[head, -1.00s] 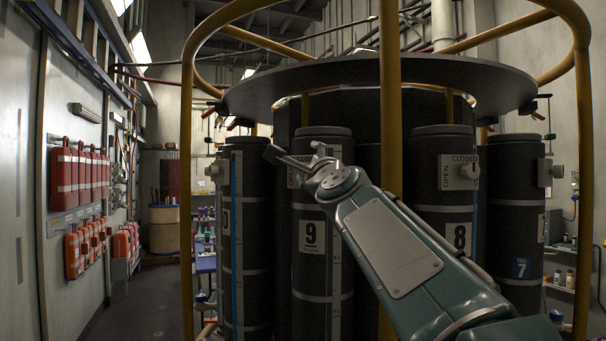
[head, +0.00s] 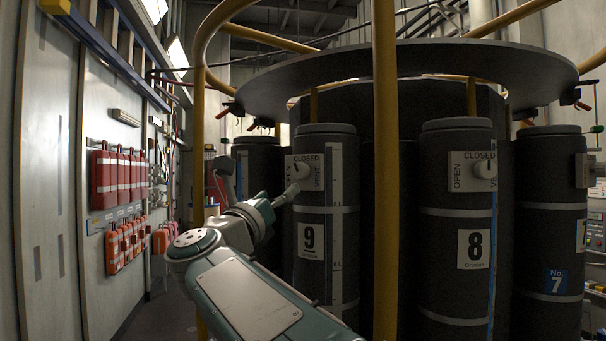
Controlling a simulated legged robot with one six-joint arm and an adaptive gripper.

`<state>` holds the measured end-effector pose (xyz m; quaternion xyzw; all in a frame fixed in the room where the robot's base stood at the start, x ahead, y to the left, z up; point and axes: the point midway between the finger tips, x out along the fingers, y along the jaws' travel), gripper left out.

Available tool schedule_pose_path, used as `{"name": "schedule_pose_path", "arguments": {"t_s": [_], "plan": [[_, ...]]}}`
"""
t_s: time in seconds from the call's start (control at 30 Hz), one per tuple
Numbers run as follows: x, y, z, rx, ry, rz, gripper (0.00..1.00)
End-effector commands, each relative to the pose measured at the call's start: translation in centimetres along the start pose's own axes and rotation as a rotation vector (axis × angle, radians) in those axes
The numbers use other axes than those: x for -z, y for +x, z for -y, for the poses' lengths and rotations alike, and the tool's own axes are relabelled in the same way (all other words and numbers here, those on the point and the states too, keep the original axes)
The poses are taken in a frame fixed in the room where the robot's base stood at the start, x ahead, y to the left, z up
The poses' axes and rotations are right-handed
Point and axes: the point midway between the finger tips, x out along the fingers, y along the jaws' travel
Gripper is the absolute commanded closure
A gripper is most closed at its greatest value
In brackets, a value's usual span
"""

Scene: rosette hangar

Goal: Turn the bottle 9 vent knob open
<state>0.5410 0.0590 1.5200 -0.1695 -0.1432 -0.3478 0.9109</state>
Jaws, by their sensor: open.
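Bottle 9 (head: 311,275) is a dark cylinder with a white "9" label, standing upright left of a yellow post. Its vent knob (head: 302,170) is pale and round, on a light plate (head: 308,184) marked CLOSED at the top, OPEN at the left and VENT at the right. A dark mark on the knob appears to point up, toward CLOSED. My gripper (head: 258,178) is open and empty, left of and slightly below the knob. One finger stands up at the left; the other points toward the plate's lower left. Whether it touches the plate is unclear.
A yellow post (head: 385,200) stands just right of bottle 9, and another yellow post (head: 199,120) at the left. Bottle 8 (head: 456,295) and bottle 7 (head: 550,235) stand right. A round dark plate (head: 430,62) overhangs them. Red containers (head: 117,180) hang on the left wall.

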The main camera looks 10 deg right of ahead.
Motion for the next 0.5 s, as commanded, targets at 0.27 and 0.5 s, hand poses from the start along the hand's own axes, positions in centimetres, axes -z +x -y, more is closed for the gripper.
{"name": "schedule_pose_path", "arguments": {"t_s": [0.27, 0.5], "plan": [[0.2, 0.9, -0.1, 0.022, 0.014, -0.013, 0.18], [0.5, 5.6, 0.5, 0.025, 0.015, -0.014, 0.18]]}}
